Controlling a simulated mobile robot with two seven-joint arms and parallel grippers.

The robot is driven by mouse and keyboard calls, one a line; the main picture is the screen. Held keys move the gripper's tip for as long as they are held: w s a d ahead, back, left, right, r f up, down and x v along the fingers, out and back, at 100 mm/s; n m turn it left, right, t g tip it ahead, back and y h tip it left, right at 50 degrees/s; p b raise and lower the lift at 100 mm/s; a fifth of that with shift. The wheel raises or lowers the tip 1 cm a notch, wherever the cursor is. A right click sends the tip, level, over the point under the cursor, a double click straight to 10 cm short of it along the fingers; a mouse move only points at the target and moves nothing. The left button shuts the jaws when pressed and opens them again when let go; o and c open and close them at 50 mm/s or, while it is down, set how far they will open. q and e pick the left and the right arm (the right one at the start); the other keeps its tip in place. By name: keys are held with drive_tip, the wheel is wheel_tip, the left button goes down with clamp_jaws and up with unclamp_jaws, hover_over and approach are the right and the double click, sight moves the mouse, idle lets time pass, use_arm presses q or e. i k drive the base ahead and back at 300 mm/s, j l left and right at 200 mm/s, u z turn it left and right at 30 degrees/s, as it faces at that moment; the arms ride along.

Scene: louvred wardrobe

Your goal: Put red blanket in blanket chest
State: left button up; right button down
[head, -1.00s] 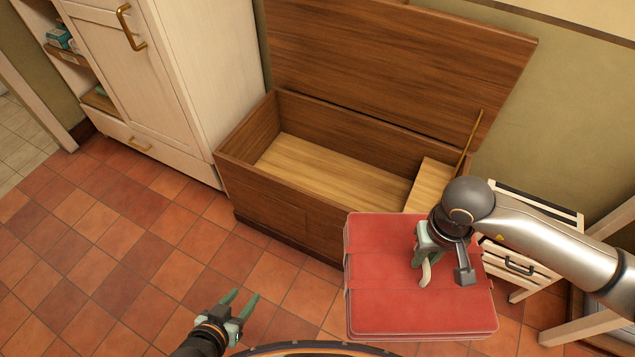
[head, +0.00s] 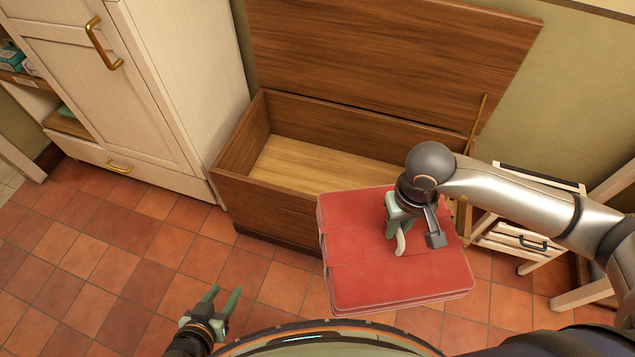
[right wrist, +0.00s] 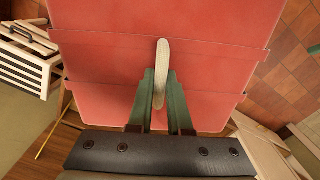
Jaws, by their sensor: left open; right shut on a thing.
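The red blanket (head: 370,270) is a folded, flat bundle held up in front of the chest. In the head view it covers the chest's front right part. My right gripper (head: 399,240) is shut on a pale loop on top of the red blanket. The right wrist view shows the red blanket (right wrist: 100,60) and the loop between the fingers of my right gripper (right wrist: 160,95). The wooden blanket chest (head: 270,205) stands behind, its lid (head: 380,60) raised and its visible inside bare. My left gripper (head: 220,305) is open and empty over the floor, left of the blanket.
A small white slatted cabinet (head: 515,240) stands right of the chest. A thin lid stay (head: 478,125) rises at the chest's right end. The tiled floor at left is clear.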

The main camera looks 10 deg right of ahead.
sight(288, 181)
drive_tip(key=i+j, duration=0.9)
drive_tip(key=j, duration=0.2)
